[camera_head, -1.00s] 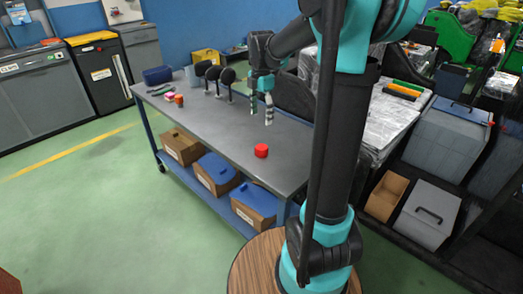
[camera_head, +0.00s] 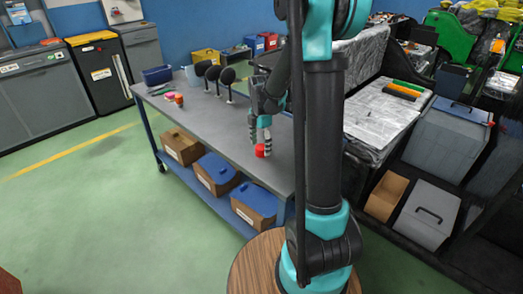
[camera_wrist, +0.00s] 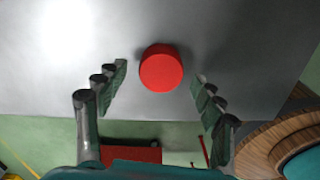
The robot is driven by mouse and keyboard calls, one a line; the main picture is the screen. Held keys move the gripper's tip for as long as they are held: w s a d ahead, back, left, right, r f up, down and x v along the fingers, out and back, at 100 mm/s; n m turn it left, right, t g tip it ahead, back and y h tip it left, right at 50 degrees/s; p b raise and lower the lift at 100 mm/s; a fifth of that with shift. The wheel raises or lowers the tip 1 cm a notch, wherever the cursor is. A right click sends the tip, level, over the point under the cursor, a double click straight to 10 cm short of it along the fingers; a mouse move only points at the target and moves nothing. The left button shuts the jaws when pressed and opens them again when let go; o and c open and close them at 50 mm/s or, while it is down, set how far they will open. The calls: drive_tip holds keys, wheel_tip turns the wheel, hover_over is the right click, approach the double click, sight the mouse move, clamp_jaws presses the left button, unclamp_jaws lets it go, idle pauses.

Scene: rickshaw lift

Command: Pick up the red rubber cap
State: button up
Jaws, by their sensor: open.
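The red rubber cap (camera_head: 262,151) is on the grey table top (camera_head: 212,116), close to its front edge. In the wrist view the cap (camera_wrist: 161,68) looks round and lies between and a little beyond the fingertips. My gripper (camera_wrist: 160,75) is open, with one finger on each side of the cap and a gap to both. In the head view my gripper (camera_head: 259,140) is over the table right at the cap, and its fingers partly cover the cap. Whether it touches the cap is not clear.
Several black round-headed things on stands (camera_head: 214,74) stand behind, left of my gripper. Small pink and orange items (camera_head: 175,98) and a blue container (camera_head: 157,75) are at the table's far left. Boxes (camera_head: 214,173) sit on the lower shelf. The front middle of the table is clear.

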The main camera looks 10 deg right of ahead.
drive_tip(key=shift+f, duration=0.8)
drive_tip(key=shift+c, duration=0.2)
drive_tip(key=c, duration=1)
drive_tip(key=shift+r, duration=0.2)
